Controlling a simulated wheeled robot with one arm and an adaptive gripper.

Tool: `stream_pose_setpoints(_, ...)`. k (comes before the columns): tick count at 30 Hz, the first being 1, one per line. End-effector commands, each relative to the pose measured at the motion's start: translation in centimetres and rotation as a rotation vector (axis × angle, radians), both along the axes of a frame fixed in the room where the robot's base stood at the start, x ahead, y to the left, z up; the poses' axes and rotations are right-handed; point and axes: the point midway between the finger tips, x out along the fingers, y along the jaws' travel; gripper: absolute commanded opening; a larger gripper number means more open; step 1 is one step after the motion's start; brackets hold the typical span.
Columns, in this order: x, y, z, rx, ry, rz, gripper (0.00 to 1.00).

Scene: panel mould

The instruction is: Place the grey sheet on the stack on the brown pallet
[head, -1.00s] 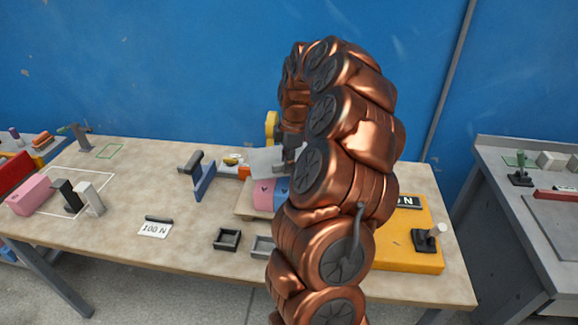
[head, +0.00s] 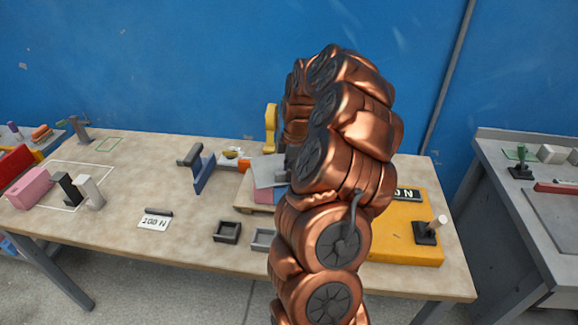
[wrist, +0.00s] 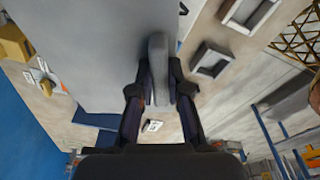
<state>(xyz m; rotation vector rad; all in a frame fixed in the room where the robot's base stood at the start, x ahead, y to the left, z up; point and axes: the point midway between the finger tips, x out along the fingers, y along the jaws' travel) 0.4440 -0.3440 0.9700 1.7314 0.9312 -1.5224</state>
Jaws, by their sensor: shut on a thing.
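The grey sheet (wrist: 95,50) fills much of the upper left of the wrist view. My gripper (wrist: 158,85) is shut on a grey upright grip piece at the sheet's edge. In the head view the sheet (head: 266,168) shows as a pale, slightly tilted plate left of my arm. It is over the brown pallet (head: 246,208), whose front left edge shows below it. A reddish part of the stack (head: 264,196) shows between them. My arm hides the gripper and the right side of the stack; whether the sheet touches the stack cannot be told.
A blue tool with a dark handle (head: 201,172) stands left of the pallet. A dark open tray (head: 227,232) and a grey one (head: 263,239) lie in front. A yellow board (head: 408,245) is to the right. The table's left middle has bare room around a "100 N" card (head: 154,223).

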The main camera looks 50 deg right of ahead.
Motion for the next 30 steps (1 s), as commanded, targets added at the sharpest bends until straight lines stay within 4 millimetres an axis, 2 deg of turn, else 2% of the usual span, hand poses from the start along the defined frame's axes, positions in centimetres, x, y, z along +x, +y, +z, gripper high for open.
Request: stream_pose_setpoints(30,0.0,0.0,-1.3,-0.001,-0.002,-0.001,0.0)
